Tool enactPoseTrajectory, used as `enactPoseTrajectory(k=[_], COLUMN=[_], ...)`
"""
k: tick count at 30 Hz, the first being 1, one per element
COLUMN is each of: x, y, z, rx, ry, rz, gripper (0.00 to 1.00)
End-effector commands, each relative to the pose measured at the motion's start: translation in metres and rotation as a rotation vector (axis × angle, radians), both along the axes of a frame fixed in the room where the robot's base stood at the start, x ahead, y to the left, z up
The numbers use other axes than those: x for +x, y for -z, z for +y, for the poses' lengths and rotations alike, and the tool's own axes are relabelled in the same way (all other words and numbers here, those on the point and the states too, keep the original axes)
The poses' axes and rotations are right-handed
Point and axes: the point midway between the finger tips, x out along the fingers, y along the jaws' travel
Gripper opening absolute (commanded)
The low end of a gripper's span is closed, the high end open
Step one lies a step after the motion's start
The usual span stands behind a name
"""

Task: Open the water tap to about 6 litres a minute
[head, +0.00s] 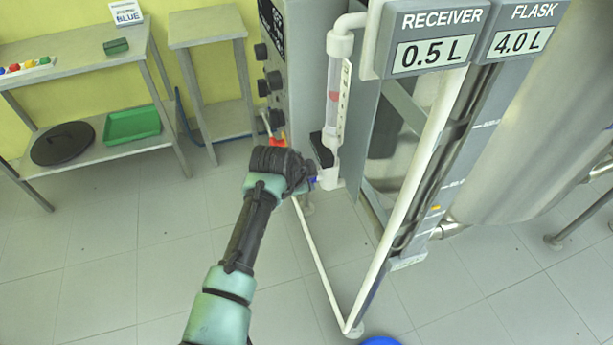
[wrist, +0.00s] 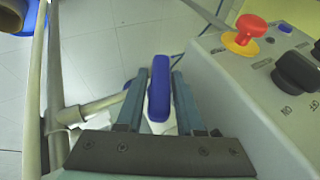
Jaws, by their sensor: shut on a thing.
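The water tap's blue handle (wrist: 159,98) stands between the two fingers of my gripper (wrist: 160,76) in the wrist view, and the gripper is shut on it. A pale pipe runs left from the tap. In the head view my gripper (head: 308,177) is at the foot of the flow meter, and only a sliver of blue shows there; my wrist hides most of the tap. The clear flow meter tube (head: 340,70) stands upright above, with a red float (head: 335,97) around its middle. Its scale is too small to read.
A grey control box (head: 290,60) with black knobs stands behind the tap; the wrist view shows its red button (wrist: 244,34) close right of my gripper. White pipes (head: 322,275) frame the right side. Displays read RECEIVER 0.5 L and FLASK 4.0 L. The floor at left is clear.

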Motion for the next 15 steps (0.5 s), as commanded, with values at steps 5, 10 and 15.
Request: enactPoseTrajectory(k=[5, 10, 15], x=[-0.0007, -0.0007, -0.0007], y=[0.0011, 0.0011, 0.0011], z=[0.0000, 0.0002, 0.0002], rx=[-0.001, 0.000, 0.000], ry=[0.000, 0.000, -0.001], rz=[0.007, 0.008, 0.007], gripper=[0.00, 0.00, 0.57])
